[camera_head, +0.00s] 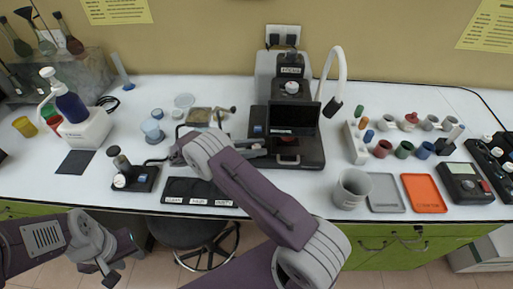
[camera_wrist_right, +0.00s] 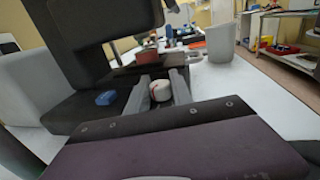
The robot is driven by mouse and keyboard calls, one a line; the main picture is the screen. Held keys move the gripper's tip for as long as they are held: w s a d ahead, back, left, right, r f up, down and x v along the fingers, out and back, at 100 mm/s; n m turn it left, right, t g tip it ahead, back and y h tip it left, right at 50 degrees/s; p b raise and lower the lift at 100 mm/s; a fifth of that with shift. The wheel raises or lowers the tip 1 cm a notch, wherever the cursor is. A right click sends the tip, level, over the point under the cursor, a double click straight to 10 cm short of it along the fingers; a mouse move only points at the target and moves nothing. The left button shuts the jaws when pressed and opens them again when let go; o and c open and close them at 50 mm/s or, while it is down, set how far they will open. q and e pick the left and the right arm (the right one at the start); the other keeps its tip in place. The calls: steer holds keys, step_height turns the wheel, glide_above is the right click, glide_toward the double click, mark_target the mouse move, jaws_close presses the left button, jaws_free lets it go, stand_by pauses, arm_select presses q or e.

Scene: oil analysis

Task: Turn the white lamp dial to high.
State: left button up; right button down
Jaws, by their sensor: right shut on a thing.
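A round white dial (camera_wrist_right: 160,90) with a reddish mark shows in the right wrist view, low on the front of the dark instrument (camera_wrist_right: 85,112). My right gripper (camera_wrist_right: 163,92) is shut on this dial, with one finger on each side of it. In the head view my right gripper (camera_head: 262,146) reaches the left front of the dark instrument (camera_head: 312,150), and the dial cannot be made out there. My left gripper (camera_head: 106,272) hangs at the lower left, in front of the table and away from the instrument. Its jaw opening is unclear.
A dark screen (camera_head: 293,117) stands over the instrument. A blue button (camera_wrist_right: 106,98) is beside the dial. A grey cup (camera_head: 351,188), a grey tray (camera_head: 386,193) and an orange tray (camera_head: 423,193) stand to the right. A black labelled mat (camera_head: 197,191) lies to the left.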

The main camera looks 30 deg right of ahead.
steer(key=c, duration=1.1)
jaws_free()
